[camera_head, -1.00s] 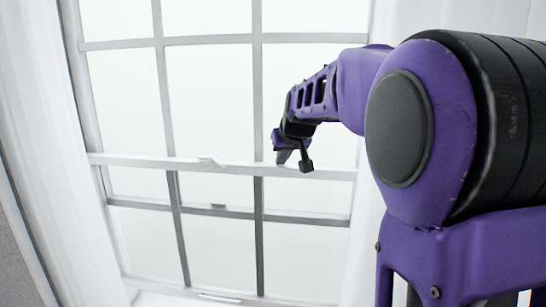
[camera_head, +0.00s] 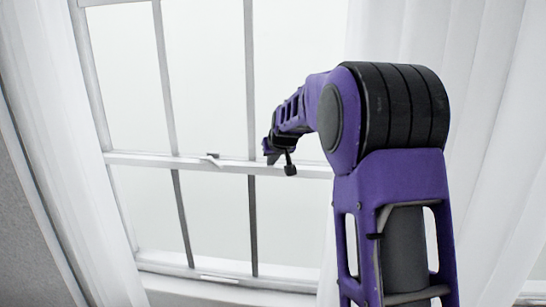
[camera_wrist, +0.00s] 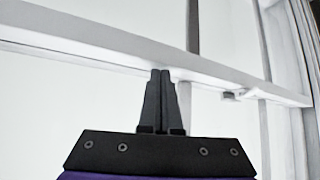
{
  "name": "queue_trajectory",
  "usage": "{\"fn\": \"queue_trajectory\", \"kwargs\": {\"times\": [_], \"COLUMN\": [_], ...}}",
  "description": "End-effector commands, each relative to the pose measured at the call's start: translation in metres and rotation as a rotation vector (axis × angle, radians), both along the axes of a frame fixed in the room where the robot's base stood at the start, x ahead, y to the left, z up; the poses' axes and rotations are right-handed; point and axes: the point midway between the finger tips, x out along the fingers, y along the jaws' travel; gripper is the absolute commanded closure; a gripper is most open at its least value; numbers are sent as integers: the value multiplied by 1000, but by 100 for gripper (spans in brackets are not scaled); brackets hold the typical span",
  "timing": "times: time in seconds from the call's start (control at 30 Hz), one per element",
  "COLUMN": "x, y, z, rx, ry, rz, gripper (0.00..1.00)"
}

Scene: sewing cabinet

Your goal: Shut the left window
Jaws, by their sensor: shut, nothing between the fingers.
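The window, a white-framed sash with dark vertical bars, fills the left and middle of the head view. Its lower sash (camera_head: 215,215) has a top rail (camera_head: 160,160) across mid-picture, with a small latch (camera_head: 211,156) on it. The sash's bottom rail (camera_head: 175,268) looks down close to the sill; contact is hard to tell. My gripper (camera_head: 270,155) is at the top rail, right of the latch. In the wrist view, my gripper (camera_wrist: 163,74) is shut and empty, its fingertips at the edge of the rail (camera_wrist: 100,45); exact contact is unclear.
White curtains hang on the left (camera_head: 60,130) and right (camera_head: 490,140) of the window. My arm covers part of the window's right side. A grey wall (camera_head: 25,220) shows at the lower left. The sill (camera_head: 190,288) looks clear.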

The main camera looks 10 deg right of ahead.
Motion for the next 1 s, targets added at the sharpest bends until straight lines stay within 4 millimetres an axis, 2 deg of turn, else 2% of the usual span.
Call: {"fn": "queue_trajectory", "kwargs": {"times": [0.1, 0.57, 0.67, 0.87, 1.0], "x": [0, -1, -1, -1, -26], "y": [0, 0, 0, 3, 2], "z": [-8, -9, 0, 46, 65], "rx": [0, 1, 1, -1, -1], "ry": [5, 11, 10, -5, -9], "rz": [0, 0, 0, 1, -1], "gripper": [100, 100, 100, 100, 100]}}
